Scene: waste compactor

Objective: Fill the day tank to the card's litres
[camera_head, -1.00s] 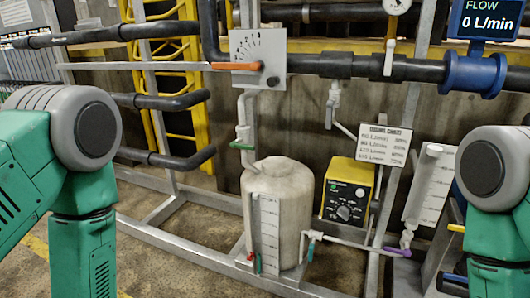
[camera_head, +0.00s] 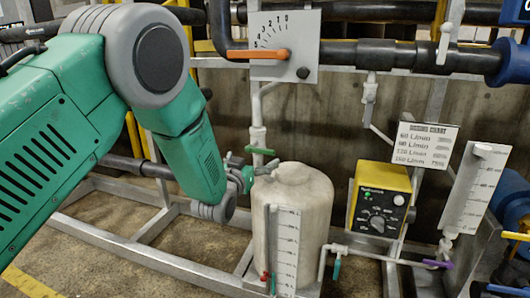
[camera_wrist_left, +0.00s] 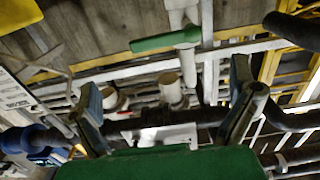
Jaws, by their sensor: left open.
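The pale day tank (camera_head: 300,205) stands upright with a white level scale (camera_head: 285,250) on its front. A pipe with a green valve handle (camera_head: 260,151) comes down above its left side. My left gripper (camera_head: 246,178) is just below and left of that handle, beside the tank top. In the left wrist view its open fingers (camera_wrist_left: 165,82) are empty, with the green handle (camera_wrist_left: 165,43) beyond them, apart. An orange lever (camera_head: 268,54) lies level across a marked plate (camera_head: 300,25). The white card (camera_head: 424,146) lists L/min lines, too small to read surely. My right gripper is out of view.
A yellow control box (camera_head: 380,198) with a dial stands right of the tank. Low pipes carry teal (camera_head: 337,268) and purple (camera_head: 437,264) handles. A second scale (camera_head: 474,188) is at the right. Dark pipes cross above; a grey frame runs along the floor.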

